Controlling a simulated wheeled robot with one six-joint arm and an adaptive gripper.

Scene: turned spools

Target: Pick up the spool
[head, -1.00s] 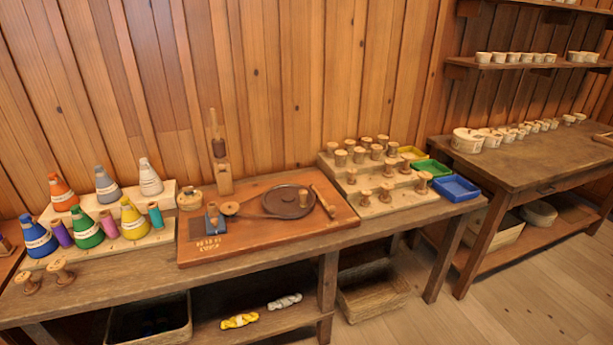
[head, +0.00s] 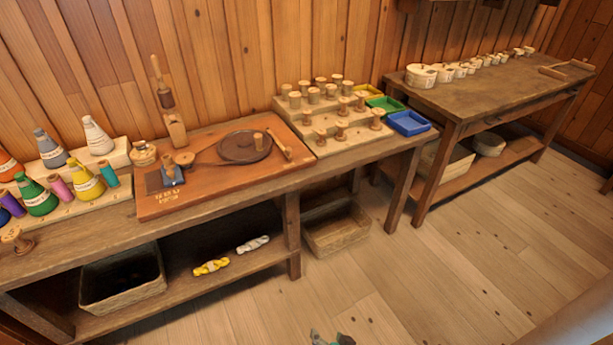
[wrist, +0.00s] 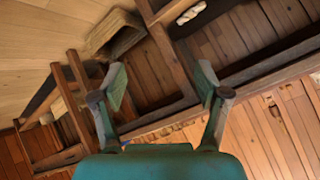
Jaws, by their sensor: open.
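Several wooden spools stand in rows on a stepped rack (head: 322,152) on the bench; one front-row spool (head: 341,131) is near its middle. One more spool (head: 17,240) is at the bench's left front edge. The frames do not show which spool is meant. My gripper (wrist: 158,82) is open and empty in the wrist view, its green-padded fingers wide apart. A small part of it (head: 332,340) shows at the bottom of the head view, over the floor, well away from the spools.
Yellow, green and blue trays (head: 408,123) sit at the rack's right. Coloured thread cones (head: 85,182) stand at the left. Baskets (head: 124,279) and yarn skeins (head: 211,267) are below the bench. A second table (head: 480,92) holds white pots. The floor in front is clear.

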